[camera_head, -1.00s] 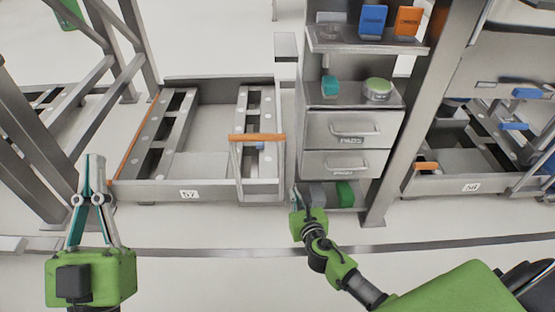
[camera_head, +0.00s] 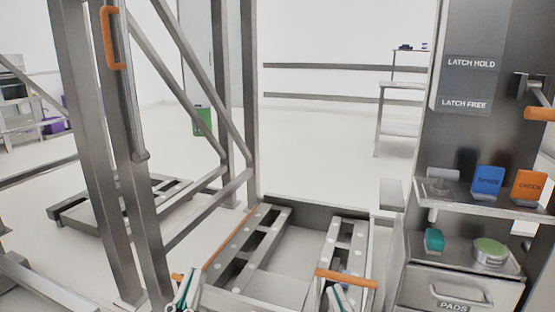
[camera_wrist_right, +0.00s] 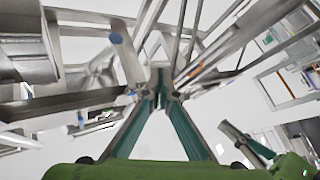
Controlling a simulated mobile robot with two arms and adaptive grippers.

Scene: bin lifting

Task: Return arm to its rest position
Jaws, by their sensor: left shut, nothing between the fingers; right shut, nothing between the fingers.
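My left gripper (camera_head: 188,284) is at the bottom edge of the head view, its teal-lined fingers together and empty. It is in front of the near left corner of the low grey bin frame (camera_head: 213,275). My right gripper (camera_head: 336,292) is also at the bottom edge, just below the orange handle (camera_head: 346,278). In the right wrist view the right gripper's fingers (camera_wrist_right: 160,82) meet at their tips with nothing between them. I cannot tell whether it touches the handle. Most of both arms is out of the head view.
A cabinet with a PADS drawer (camera_head: 446,292) stands at the right, with a blue card (camera_head: 487,180) and an orange card (camera_head: 528,186) on its shelf. Grey posts and braces (camera_head: 100,150) rise at the left. Open floor (camera_head: 320,150) lies behind the bin frame.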

